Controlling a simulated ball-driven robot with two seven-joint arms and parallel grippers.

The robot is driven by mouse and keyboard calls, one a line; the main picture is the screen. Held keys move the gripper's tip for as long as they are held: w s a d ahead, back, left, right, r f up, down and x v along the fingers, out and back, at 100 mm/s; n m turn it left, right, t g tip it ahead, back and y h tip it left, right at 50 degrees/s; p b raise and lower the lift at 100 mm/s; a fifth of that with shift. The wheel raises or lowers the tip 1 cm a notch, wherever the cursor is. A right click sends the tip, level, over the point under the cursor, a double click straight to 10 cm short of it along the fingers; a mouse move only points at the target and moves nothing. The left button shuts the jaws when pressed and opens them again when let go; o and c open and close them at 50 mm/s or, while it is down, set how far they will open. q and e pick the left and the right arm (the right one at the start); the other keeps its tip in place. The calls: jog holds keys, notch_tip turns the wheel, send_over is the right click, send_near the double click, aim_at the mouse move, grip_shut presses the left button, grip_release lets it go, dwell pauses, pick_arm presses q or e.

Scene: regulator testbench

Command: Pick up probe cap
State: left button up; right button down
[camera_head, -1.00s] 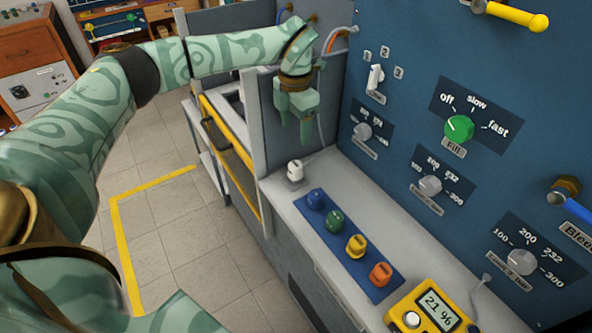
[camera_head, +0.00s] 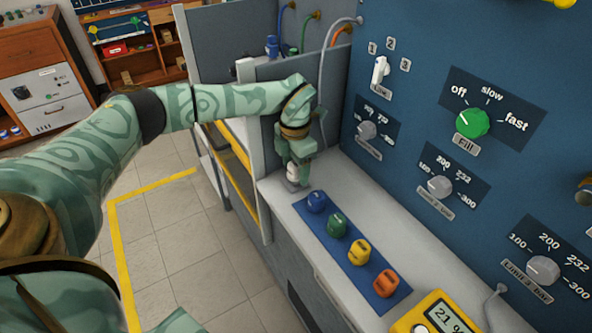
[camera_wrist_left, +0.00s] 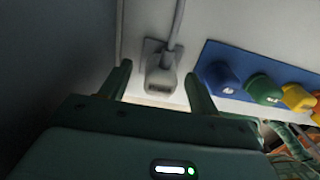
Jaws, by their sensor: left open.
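The probe cap, a small pale grey-white piece (camera_head: 293,172) on a square grey base, stands at the back left end of the bench. In the left wrist view it shows as a grey-white block (camera_wrist_left: 161,80) with a grey cable or stem running up from it. My left gripper (camera_head: 294,165) is directly over it, pointing down, and partly hides it. In the left wrist view the two fingers of the gripper (camera_wrist_left: 159,74) are apart, one on each side of the cap. I cannot tell whether either finger touches it. My right gripper is not in view.
A blue strip (camera_head: 317,238) beside the cap holds blue (camera_head: 316,202), green (camera_head: 337,225), yellow (camera_head: 359,251) and orange (camera_head: 385,283) caps. A yellow meter (camera_head: 440,315) stands nearer. The blue control panel (camera_head: 420,110) rises at the right; a grey wall (camera_head: 268,85) stands behind.

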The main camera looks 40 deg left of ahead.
aim_at(294, 164)
pick_arm(q)
jog(key=shift+r, duration=0.1)
jog(key=c, duration=1.1)
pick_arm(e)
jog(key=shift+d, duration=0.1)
